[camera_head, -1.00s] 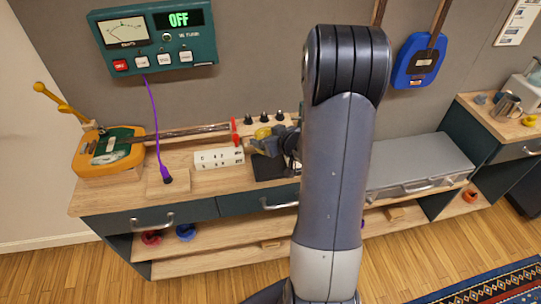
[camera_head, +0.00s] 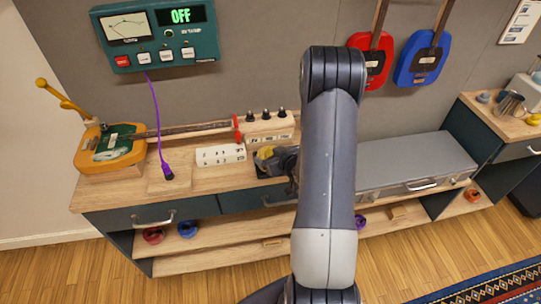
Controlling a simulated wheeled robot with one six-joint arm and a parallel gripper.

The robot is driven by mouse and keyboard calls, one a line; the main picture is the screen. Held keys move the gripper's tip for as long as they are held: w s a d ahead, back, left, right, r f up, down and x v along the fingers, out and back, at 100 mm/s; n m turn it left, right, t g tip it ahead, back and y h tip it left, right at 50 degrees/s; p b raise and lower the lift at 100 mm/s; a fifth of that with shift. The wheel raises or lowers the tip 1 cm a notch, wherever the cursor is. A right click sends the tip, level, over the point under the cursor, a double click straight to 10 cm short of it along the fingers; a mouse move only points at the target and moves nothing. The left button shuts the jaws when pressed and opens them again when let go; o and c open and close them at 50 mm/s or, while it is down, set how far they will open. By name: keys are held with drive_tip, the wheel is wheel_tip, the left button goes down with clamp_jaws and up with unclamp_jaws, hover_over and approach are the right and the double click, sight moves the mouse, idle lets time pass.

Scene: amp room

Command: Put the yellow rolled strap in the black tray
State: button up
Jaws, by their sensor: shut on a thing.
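The yellow rolled strap (camera_head: 265,153) is at my gripper (camera_head: 270,159), over the bench left of my arm. My gripper is shut on it; the fingers are small and partly hidden. The black tray (camera_head: 261,173) lies on the bench top just below them. Most of the tray is covered by my gripper and wrist. I cannot tell whether the strap touches the tray.
A white socket block (camera_head: 220,155) stands just left of the tray. Behind is a block with several black knobs (camera_head: 265,124) and a red-tipped part (camera_head: 237,128). A grey case (camera_head: 415,160) lies to the right.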

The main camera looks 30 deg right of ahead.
drive_tip(key=shift+f, duration=0.15)
drive_tip(key=o, duration=1)
drive_tip(key=shift+r, duration=0.25)
drive_tip(key=v, duration=1.2)
drive_tip(key=shift+b, duration=0.35)
drive_tip(key=shift+f, duration=0.1)
